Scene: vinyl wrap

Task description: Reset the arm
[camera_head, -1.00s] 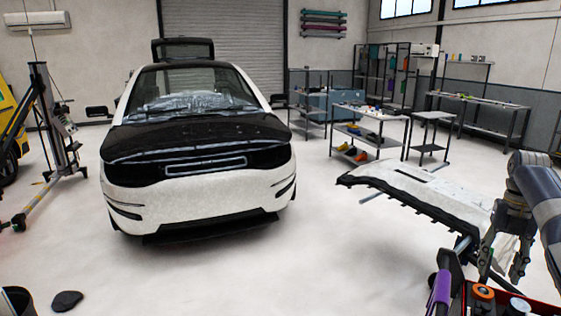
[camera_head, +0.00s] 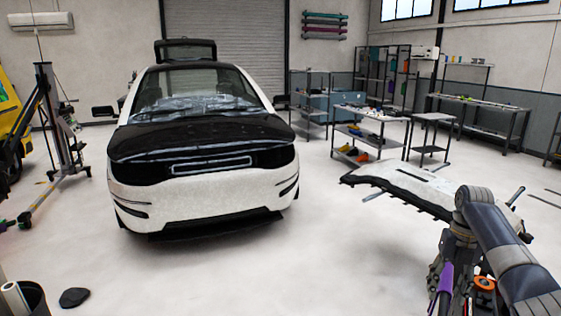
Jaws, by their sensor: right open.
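My right arm (camera_head: 505,245) comes in from the lower right corner. My right gripper (camera_head: 455,278) hangs fingers down at its end, open, with nothing visible between the fingers. It is in front of the white bumper panel (camera_head: 410,181) and over the tool cart with the purple-handled tool (camera_head: 445,278) and an orange roll (camera_head: 485,283). The overlap with the cart makes the fingertips hard to separate. My left arm and gripper are not in view.
A white car with a black hood (camera_head: 205,190) stands left of centre. A lift post (camera_head: 55,125) is at the left. A bin (camera_head: 32,300) and a dark lump (camera_head: 74,298) lie at the lower left. Shelves and tables (camera_head: 365,115) line the back right. The middle floor is clear.

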